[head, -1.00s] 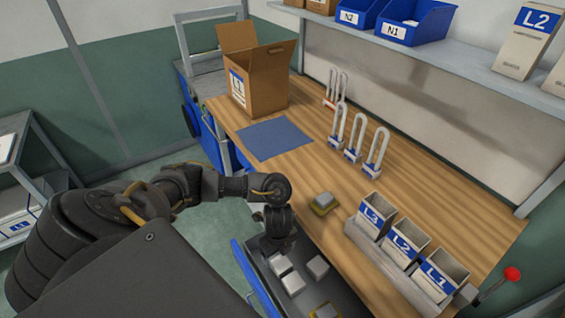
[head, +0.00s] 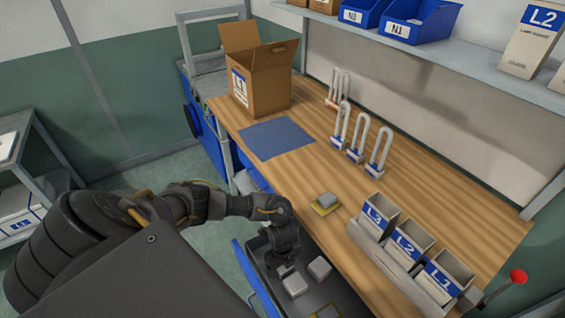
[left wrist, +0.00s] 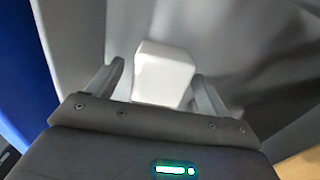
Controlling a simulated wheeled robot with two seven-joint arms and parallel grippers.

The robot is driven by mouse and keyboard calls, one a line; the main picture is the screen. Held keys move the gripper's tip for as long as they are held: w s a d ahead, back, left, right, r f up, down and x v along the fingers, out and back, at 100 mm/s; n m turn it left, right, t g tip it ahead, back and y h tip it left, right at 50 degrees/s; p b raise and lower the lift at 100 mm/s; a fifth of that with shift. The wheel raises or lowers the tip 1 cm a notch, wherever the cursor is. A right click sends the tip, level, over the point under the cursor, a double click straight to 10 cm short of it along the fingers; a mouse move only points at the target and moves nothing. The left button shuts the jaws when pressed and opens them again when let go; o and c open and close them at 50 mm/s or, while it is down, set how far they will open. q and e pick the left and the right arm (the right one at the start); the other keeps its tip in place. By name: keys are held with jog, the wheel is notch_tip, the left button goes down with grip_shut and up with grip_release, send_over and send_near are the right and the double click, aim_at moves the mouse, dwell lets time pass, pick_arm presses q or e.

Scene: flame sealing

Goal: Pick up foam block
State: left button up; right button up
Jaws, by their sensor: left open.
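White foam blocks lie in the open drawer below the bench front in the head view, one at the left (head: 295,285) and one at the right (head: 320,267). My left gripper (head: 284,270) points down into the drawer just above and behind the left one; its fingers are hard to make out there. In the left wrist view a white foam block (left wrist: 163,72) stands between the open fingers of my left gripper (left wrist: 160,80), with gaps at the sides. I cannot tell which drawer block it is. My right gripper is not in view.
A yellow-based pale block (head: 325,203) sits on the wooden bench (head: 420,180), and a similar one (head: 327,311) lies in the drawer. Labelled bins (head: 405,245), padlock-like shackles (head: 361,140), a blue mat (head: 276,138) and an open carton (head: 262,85) stand on the bench.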

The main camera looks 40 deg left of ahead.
pick_arm(q)
jog(key=shift+c, duration=0.3)
jog(key=c, duration=1)
jog(key=shift+r, duration=0.1)
